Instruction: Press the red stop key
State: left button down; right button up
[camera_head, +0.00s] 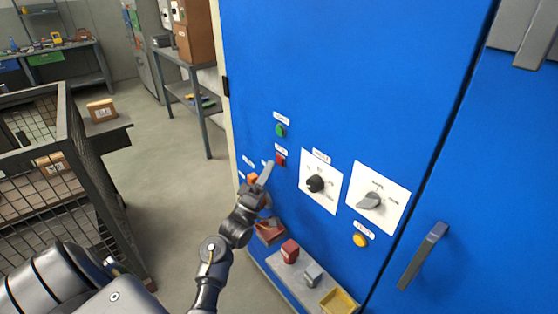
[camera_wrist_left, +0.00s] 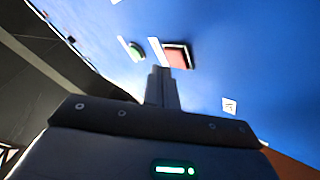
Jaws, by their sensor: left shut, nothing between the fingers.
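The red stop key (camera_head: 280,159) is a small square button on the blue cabinet front (camera_head: 355,75), below a green button (camera_head: 280,130). It also shows in the left wrist view as a dark red square (camera_wrist_left: 178,56) just beyond the fingertips. My left gripper (camera_head: 267,166) is shut and empty, its tips just left of and below the red key in the head view. In the left wrist view the closed fingers (camera_wrist_left: 160,72) overlap the key's lower left corner. I cannot tell whether they touch it. My right gripper is not in view.
A black rotary knob (camera_head: 316,184), a grey selector (camera_head: 370,202) and a yellow button (camera_head: 360,240) are right of the key. A ledge (camera_head: 284,268) with small blocks and a yellow bin (camera_head: 339,301) sits below. A mesh cart (camera_head: 66,130) stands left; the floor between is clear.

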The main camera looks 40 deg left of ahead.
pick_arm(q)
jog(key=shift+s, duration=0.1)
jog(key=s+p, duration=0.1)
jog(key=s, duration=0.1)
jog(key=s+a+p, duration=0.1)
jog(key=s, duration=0.1)
jog(key=shift+s+a, duration=0.2)
jog(key=shift+s, duration=0.1)
dwell(0.7)
